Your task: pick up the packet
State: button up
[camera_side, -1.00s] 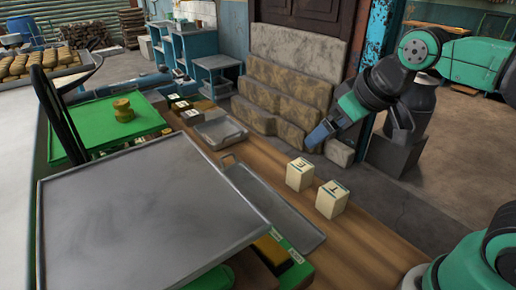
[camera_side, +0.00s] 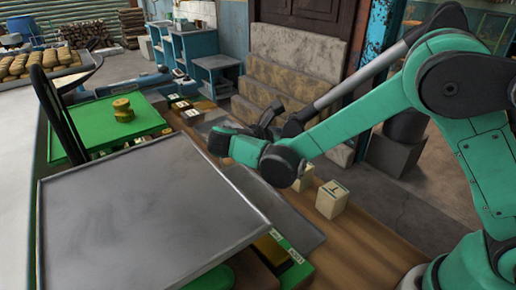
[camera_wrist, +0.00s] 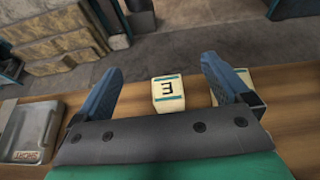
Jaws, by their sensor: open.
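Two small cream box-shaped packets stand on the wooden bench. The one marked E (camera_wrist: 168,99) shows in the wrist view between my two fingers, slightly left of the right finger, and apart from both. In the side view this packet (camera_side: 305,179) is partly hidden behind my arm. The other packet, marked T (camera_side: 332,200), stands in front of it to the right. In the wrist view this second packet (camera_wrist: 241,76) is partly covered by my right finger. My gripper (camera_wrist: 162,62) is open and empty, with blue fingers; in the side view its fingers cannot be made out.
A grey metal tray (camera_wrist: 36,128) with a label lies on the bench at the left of the wrist view. A large grey plate (camera_side: 150,215) and a green board (camera_side: 85,118) with a yellow spool (camera_side: 122,111) are left of the bench. Stone steps (camera_side: 265,85) rise behind.

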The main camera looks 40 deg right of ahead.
notch_tip(320, 180, down, 7)
jog(key=shift+d+f, duration=0.1)
jog(key=shift+x, duration=2.75)
jog(key=shift+c, duration=0.2)
jog(key=c, duration=1.4)
